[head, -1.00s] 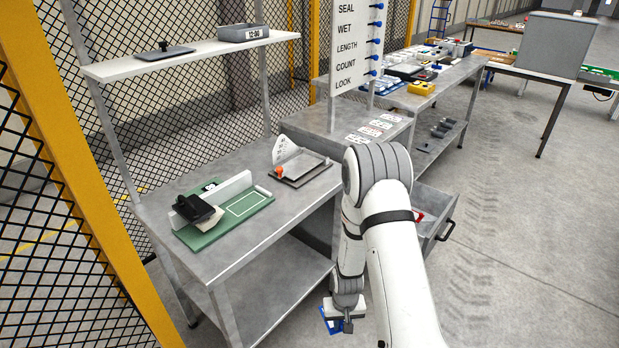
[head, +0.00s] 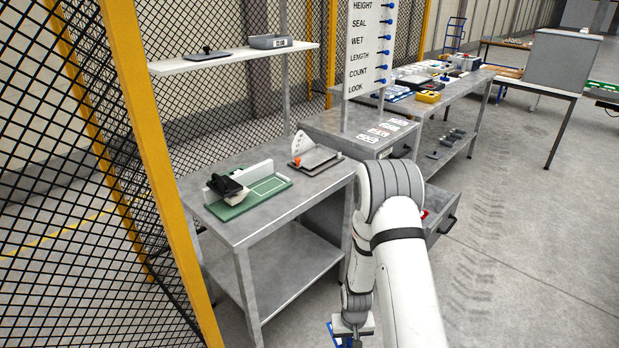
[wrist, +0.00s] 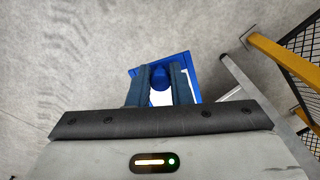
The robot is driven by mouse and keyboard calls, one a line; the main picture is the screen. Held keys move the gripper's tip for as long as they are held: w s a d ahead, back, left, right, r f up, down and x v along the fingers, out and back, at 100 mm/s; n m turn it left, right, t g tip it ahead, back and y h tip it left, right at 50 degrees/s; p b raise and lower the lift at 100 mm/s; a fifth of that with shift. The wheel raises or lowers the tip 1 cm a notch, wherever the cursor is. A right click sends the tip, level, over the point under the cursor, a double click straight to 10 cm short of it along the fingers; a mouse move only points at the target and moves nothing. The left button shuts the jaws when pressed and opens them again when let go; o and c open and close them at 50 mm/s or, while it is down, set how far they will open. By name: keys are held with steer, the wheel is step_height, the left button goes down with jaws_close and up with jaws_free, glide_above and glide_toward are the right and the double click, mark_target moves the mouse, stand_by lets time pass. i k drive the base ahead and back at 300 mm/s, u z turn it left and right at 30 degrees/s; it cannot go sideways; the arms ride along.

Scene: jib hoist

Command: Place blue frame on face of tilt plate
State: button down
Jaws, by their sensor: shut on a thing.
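My gripper (wrist: 160,76) is shut on the blue frame (wrist: 186,62), whose open window shows pale floor in the wrist view. In the head view a bit of the blue frame (head: 333,334) shows at the bottom edge, low beside the steel bench and above the floor; the arm hides part of it. The tilt plate (head: 318,160) looks like a grey plate on a dark base, with a white angle scale and an orange knob. It sits at the right rear of the bench top, well above and away from my gripper. Its face looks empty.
A green fixture with a white fence and black clamp (head: 252,189) stands left of the plate on the steel bench (head: 245,232). A shelf (head: 235,58) hangs above. An open drawer (head: 437,217) sticks out right of the bench. A yellow-posted mesh fence (head: 150,150) stands left.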

mark_target(315, 157)
steer(key=u, duration=0.05)
steer(key=i, duration=0.85)
steer(key=z, duration=0.05)
